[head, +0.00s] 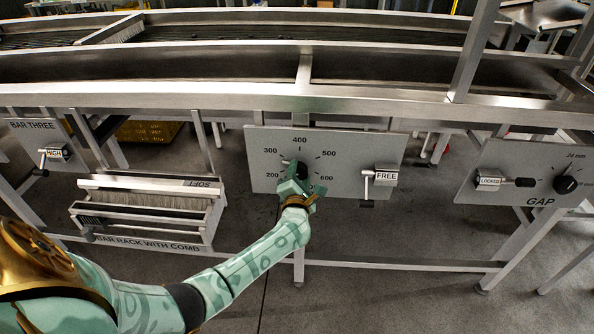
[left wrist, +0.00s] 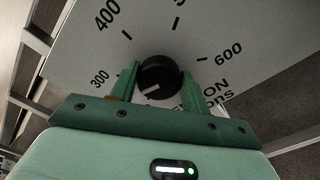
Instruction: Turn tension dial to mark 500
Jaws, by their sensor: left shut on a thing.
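The tension dial is a black round knob (left wrist: 160,76) on a grey panel (head: 350,152) with printed marks from 200 to 600. In the head view it is mostly hidden behind my left gripper (head: 303,185). In the left wrist view the green fingers of the left gripper (left wrist: 160,88) stand on either side of the knob and are shut on it. A pale line shows on the knob's face, toward its lower edge. Its exact reading cannot be told. The mark 500 (head: 326,154) lies up and right of the knob. My right gripper is not in view.
A small lever labelled FREE (head: 386,175) sits on the same panel, right of the dial. The GAP panel (head: 525,160) is further right. The bar rack with comb (head: 150,203) is left, near my left arm. A steel frame rail (head: 300,99) runs above.

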